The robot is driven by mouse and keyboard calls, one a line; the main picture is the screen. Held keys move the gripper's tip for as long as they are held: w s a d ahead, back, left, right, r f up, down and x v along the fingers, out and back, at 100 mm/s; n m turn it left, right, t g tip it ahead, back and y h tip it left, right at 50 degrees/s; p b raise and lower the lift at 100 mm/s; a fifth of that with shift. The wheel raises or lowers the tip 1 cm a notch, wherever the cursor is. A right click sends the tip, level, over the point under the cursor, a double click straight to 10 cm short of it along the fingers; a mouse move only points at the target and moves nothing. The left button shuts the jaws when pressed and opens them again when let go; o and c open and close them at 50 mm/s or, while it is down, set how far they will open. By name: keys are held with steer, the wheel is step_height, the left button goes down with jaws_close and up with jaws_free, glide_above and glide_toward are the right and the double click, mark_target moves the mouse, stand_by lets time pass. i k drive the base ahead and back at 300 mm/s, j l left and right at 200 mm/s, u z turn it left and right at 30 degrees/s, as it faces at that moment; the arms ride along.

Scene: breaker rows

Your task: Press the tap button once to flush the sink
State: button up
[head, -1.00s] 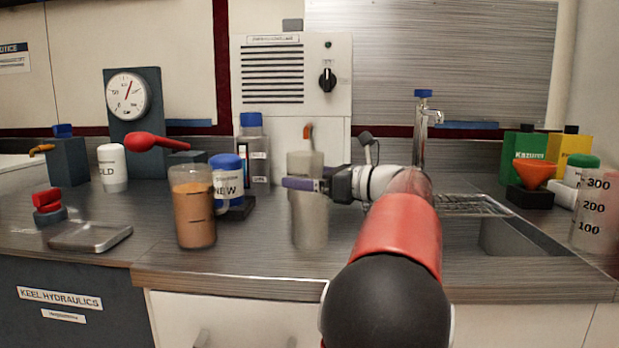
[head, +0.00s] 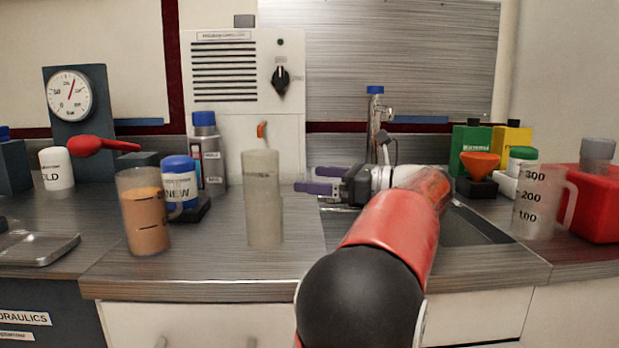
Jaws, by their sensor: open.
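The tap (head: 374,125) stands behind the sink, with a blue button (head: 375,90) on its top. The sink basin (head: 468,228) is sunk into the counter at the right, partly hidden by my arm. My gripper (head: 299,187) is open, its purple fingers pointing left. It is below and left of the tap button, clear of it. Nothing shows between the fingers. The tap's lower part is hidden behind my wrist.
A tall cloudy cylinder (head: 263,205) stands just left of my fingertips. A brown-filled container (head: 145,218) and a NEW jar (head: 180,186) are further left. A measuring jug (head: 541,203) and a red box (head: 590,204) stand right of the sink.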

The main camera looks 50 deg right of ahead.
mark_target(374, 90)
steer(key=k+j, duration=0.2)
steer(key=j, duration=0.2)
steer(key=k+j, duration=0.2)
steer(key=j, duration=0.2)
steer(key=k+j, duration=0.2)
steer(key=j, duration=0.15)
